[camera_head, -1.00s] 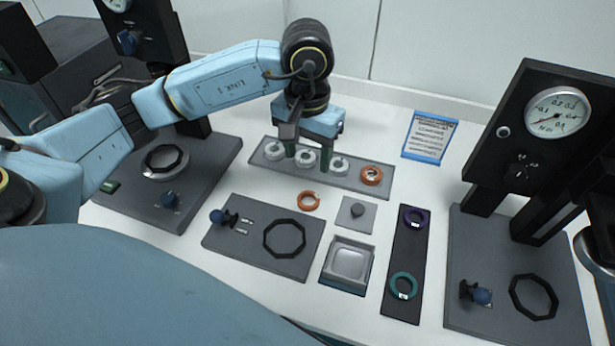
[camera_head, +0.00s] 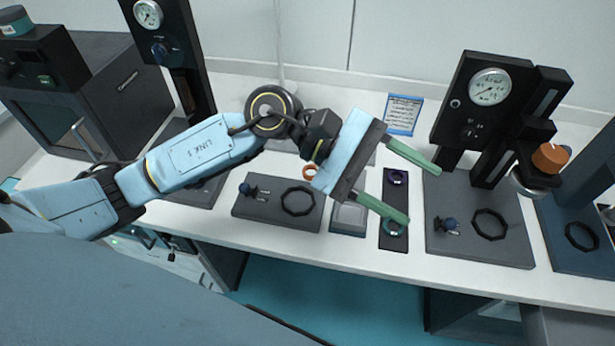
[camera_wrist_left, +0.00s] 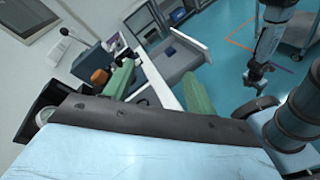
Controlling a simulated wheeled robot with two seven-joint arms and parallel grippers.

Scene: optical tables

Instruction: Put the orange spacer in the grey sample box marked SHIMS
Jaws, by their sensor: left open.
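An orange ring (camera_head: 309,172), which looks like the spacer, lies on the white table, partly hidden behind my left gripper's body. A small grey square box (camera_head: 348,216) stands right of the middle plate, partly covered by the gripper; no SHIMS marking is readable on it. My left gripper (camera_head: 417,193) is open and empty, with its green fingers spread wide above the black strip, to the right of the ring and box. Its fingers also show apart in the left wrist view (camera_wrist_left: 160,85).
Gauge stands rise at left and right (camera_head: 485,105). A dark plate (camera_head: 258,209) lies left of the box. A blue notice (camera_head: 403,114) is at the back. An orange cylinder (camera_head: 551,157) sits at far right.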

